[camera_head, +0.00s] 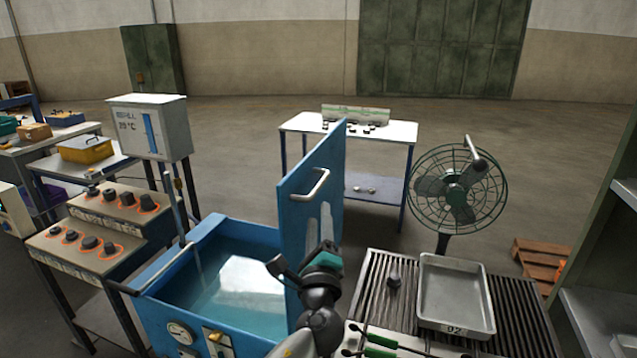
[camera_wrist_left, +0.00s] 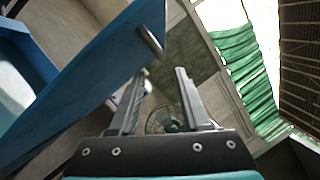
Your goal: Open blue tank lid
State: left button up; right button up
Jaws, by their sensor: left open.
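The blue tank (camera_head: 165,315) stands open at lower centre in the head view, with clear water (camera_head: 240,285) and a pale shape in it. Its blue lid (camera_head: 296,225) stands upright along the tank's right side, its metal handle (camera_head: 312,186) on the upper part. My left gripper (camera_head: 300,262) is at the lid's lower edge in the head view, below the handle, hiding part of the lid. In the left wrist view the gripper (camera_wrist_left: 159,74) is open and empty. The lid (camera_wrist_left: 85,70) slants past its left finger, with the handle (camera_wrist_left: 150,42) beyond the fingertips. My right gripper is not visible.
A slatted table (camera_head: 510,310) with a metal tray (camera_head: 455,295) and a green fan (camera_head: 460,188) are to the right. A control panel (camera_head: 85,255) is left of the tank. A white table (camera_head: 400,131) stands behind the lid. Open floor lies beyond.

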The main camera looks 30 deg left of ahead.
aim_at(319, 183)
pick_arm(q)
jog(key=p+x, duration=0.1)
jog(key=x, duration=1)
jog(key=shift+w, duration=0.1)
grip_shut()
dwell(1.2)
